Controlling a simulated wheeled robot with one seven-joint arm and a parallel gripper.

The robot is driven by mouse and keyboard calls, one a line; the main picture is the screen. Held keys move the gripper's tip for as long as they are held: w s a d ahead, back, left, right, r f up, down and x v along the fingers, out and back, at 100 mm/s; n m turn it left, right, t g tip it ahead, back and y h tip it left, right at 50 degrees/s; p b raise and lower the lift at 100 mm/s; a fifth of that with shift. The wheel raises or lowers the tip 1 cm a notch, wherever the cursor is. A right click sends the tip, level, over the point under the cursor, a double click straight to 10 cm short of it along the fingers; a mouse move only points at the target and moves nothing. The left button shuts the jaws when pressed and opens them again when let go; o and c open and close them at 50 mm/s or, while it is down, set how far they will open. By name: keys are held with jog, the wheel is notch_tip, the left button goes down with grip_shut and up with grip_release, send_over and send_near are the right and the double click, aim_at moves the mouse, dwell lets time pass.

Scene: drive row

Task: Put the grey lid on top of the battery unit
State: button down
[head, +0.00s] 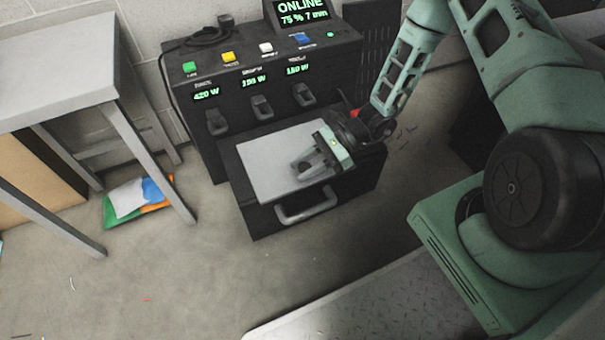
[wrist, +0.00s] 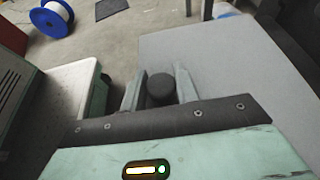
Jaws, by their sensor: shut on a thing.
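The grey lid (head: 268,160) is a flat square plate, and it also shows in the wrist view (wrist: 235,60). It lies over the low front part of the dark battery unit (head: 262,217), looking roughly flat and a little turned. I cannot tell whether it rests on the unit or is just above it. My gripper (head: 306,166) is shut on the lid's dark round knob (wrist: 160,90), with a finger on each side of it in the wrist view. The gripper covers the right part of the lid in the head view.
Behind the lid the unit's taller back carries lit displays, coloured buttons and dark levers (head: 262,107). A handle (head: 306,207) sticks out in front. A grey table (head: 60,60) stands at left, with a coloured bag (head: 138,200) under it. A blue spool (wrist: 50,18) stands on open floor.

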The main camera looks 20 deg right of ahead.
jog(key=shift+w, duration=0.3)
jog(key=f+b, duration=0.3)
jog(key=shift+w+f, duration=0.3)
jog(key=shift+w, duration=0.05)
jog(key=shift+r, duration=0.1)
jog(key=c, duration=1.1)
grip_release()
jog(key=shift+o, duration=0.2)
